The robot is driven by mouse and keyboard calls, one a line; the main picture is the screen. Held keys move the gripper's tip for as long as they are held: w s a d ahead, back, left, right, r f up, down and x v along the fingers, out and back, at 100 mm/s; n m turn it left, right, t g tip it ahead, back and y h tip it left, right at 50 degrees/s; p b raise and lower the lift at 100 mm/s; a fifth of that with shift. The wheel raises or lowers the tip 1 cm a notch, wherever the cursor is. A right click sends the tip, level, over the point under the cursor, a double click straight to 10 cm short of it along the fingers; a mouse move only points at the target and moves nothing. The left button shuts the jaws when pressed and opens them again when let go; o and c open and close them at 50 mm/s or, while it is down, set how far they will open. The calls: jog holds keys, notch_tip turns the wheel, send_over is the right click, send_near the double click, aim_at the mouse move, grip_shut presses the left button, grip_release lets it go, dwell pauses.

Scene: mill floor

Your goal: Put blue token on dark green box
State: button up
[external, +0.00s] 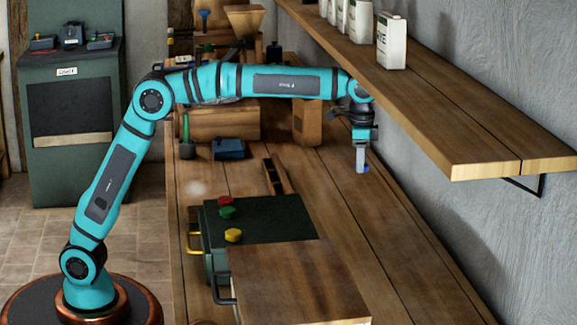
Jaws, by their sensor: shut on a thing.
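My gripper (362,160) points down over the right part of the wooden bench. It is shut on the blue token (362,169), of which a small part shows at the fingertips. I cannot tell whether the token touches the bench. The dark green box (285,218) stands on the bench, nearer the camera and to the left of my gripper. On its top, toward the left, lie a red token (225,201), a green token (227,212) and a yellow token (233,235).
A wooden box (295,285) stands in front of the dark green box. A wooden shelf (440,105) with white containers (391,42) overhangs the bench at right. A blue box (229,149) and wooden crates stand behind. The bench right of the green box is clear.

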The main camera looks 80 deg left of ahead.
jog(key=shift+n, duration=0.3)
jog(key=s+d+r, duration=0.2)
jog(key=s+d, duration=0.4)
jog(key=s+d+r, duration=0.2)
jog(key=s+d, duration=0.4)
jog(key=s, duration=0.1)
jog(key=s+d+r, duration=0.2)
jog(key=s+d, duration=0.4)
jog(key=s, duration=0.1)
jog(key=shift+s, duration=0.15)
notch_tip(320, 180, up, 4)
send_over(229, 226)
jog(key=shift+d+f, duration=0.1)
jog(key=shift+f, duration=5.05)
jog(key=o, duration=0.7)
jog(key=shift+f, duration=0.1)
jog(key=shift+c, duration=0.2)
notch_tip(229, 226, up, 12)
